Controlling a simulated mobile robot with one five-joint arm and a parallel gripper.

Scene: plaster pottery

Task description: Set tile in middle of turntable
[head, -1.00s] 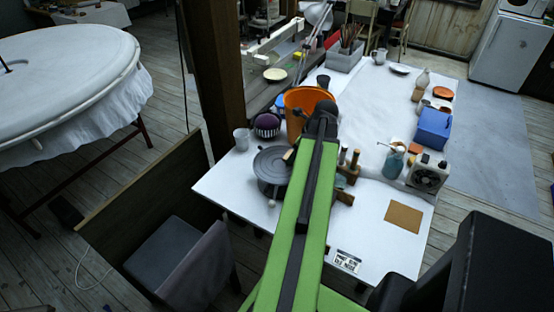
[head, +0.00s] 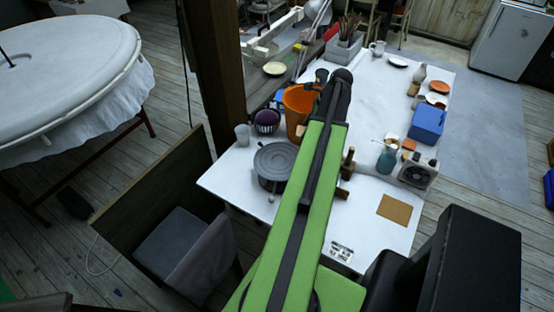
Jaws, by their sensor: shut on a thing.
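The turntable (head: 288,153) is a grey round disc near the left edge of the white table, just left of my green arm. Its top looks bare where it shows. My arm crosses the table and its dark far joint is beyond the turntable, next to the orange bucket. My gripper is hidden behind the arm, so its jaws and anything in them do not show. I cannot make out the tile for certain. A flat tan square (head: 394,209) lies at the table's front right.
An orange bucket (head: 294,117), a dark purple-striped pot (head: 266,121) and a clear cup (head: 242,134) stand behind the turntable. A blue box (head: 427,122), bottle (head: 387,159) and small fan-fronted device (head: 416,173) stand at right. The white table (head: 385,85) has free room at mid-back.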

